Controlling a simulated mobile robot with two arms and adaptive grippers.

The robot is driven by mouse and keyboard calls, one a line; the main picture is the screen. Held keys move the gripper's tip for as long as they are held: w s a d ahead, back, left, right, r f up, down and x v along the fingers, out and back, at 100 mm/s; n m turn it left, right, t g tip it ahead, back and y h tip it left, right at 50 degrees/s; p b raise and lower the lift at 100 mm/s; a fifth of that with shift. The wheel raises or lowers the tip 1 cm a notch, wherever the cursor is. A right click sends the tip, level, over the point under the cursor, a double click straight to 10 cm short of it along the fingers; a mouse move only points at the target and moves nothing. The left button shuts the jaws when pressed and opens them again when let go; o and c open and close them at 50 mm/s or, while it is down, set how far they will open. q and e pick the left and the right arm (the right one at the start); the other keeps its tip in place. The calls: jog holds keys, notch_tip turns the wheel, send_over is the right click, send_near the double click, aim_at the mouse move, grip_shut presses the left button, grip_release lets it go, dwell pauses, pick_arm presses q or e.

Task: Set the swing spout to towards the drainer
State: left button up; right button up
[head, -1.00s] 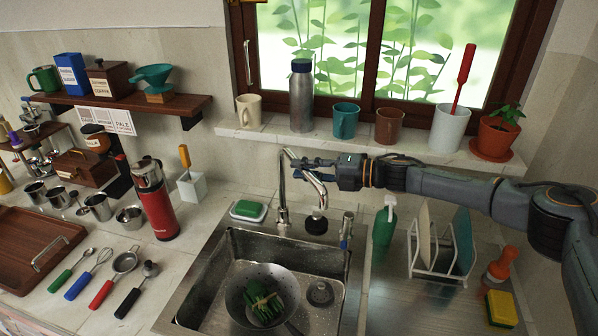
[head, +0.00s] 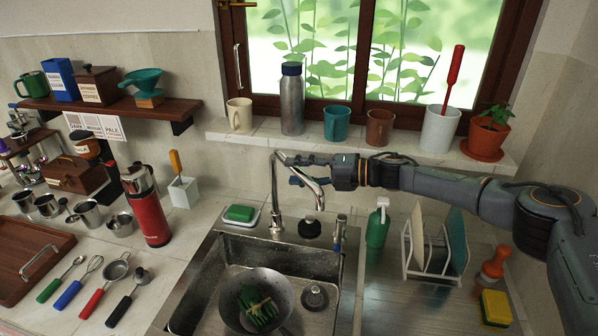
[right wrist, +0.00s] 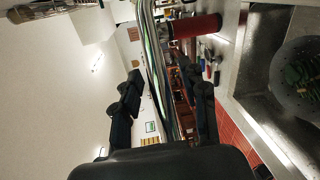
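The chrome swing spout (head: 305,181) arches from the tap base behind the sink (head: 228,262). Its tip points to the right and forward, over the sink's back edge. The drainer, a white rack (head: 408,250) with upright plates, stands to the right of the sink. My right gripper (head: 294,168) reaches in from the right at the spout. In the right wrist view, its two dark fingers (right wrist: 165,95) are apart, with the spout (right wrist: 158,65) running between them. I cannot tell whether either finger touches it. My left gripper is not in view.
A green soap bottle (head: 377,226) stands between tap and drainer. A tap lever (head: 340,232) rises at the sink's back right. The window sill (head: 260,131) with cups and a steel bottle (head: 292,100) runs behind.

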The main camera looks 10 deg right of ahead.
jog(key=shift+d, duration=0.15)
jog(key=v, duration=1.1)
jog(key=shift+s+d, duration=0.2)
jog(key=shift+d, duration=0.1)
jog(key=shift+r, duration=0.15)
